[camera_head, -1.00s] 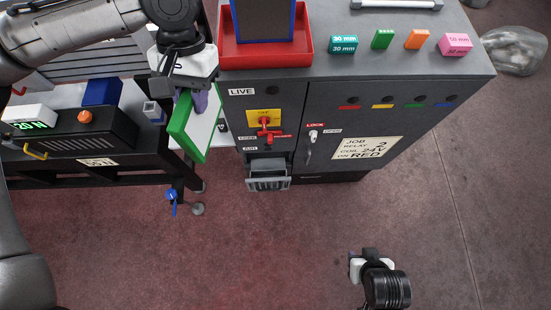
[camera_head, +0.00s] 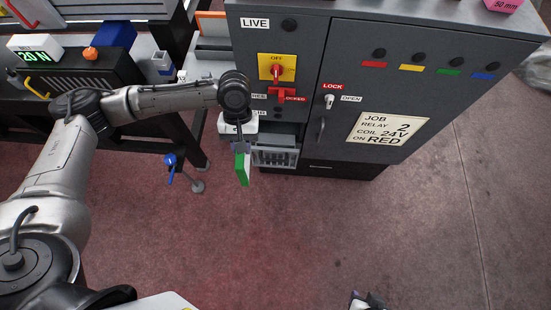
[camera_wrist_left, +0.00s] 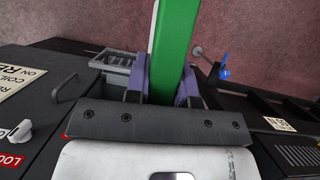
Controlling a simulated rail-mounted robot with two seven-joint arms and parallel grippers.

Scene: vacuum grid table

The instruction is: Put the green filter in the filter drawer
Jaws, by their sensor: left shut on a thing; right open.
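The green filter (camera_head: 242,170) is a thin panel with a green frame and a pale side. My left gripper (camera_head: 241,147) is shut on its upper end, and the filter hangs upright just left of the filter drawer (camera_head: 275,156). The drawer is a grey slatted tray, pulled out low on the cabinet front. In the left wrist view the purple fingers (camera_wrist_left: 163,88) clasp the filter (camera_wrist_left: 173,40), with the drawer (camera_wrist_left: 115,66) to its left, apart from it.
The dark cabinet (camera_head: 350,70) has a yellow and red switch (camera_head: 278,68), a lock knob (camera_head: 329,100) and a door handle (camera_head: 321,130). A black bench (camera_head: 75,105) stands at left, with a blue-handled lever (camera_head: 172,168) below. The floor in front is clear.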

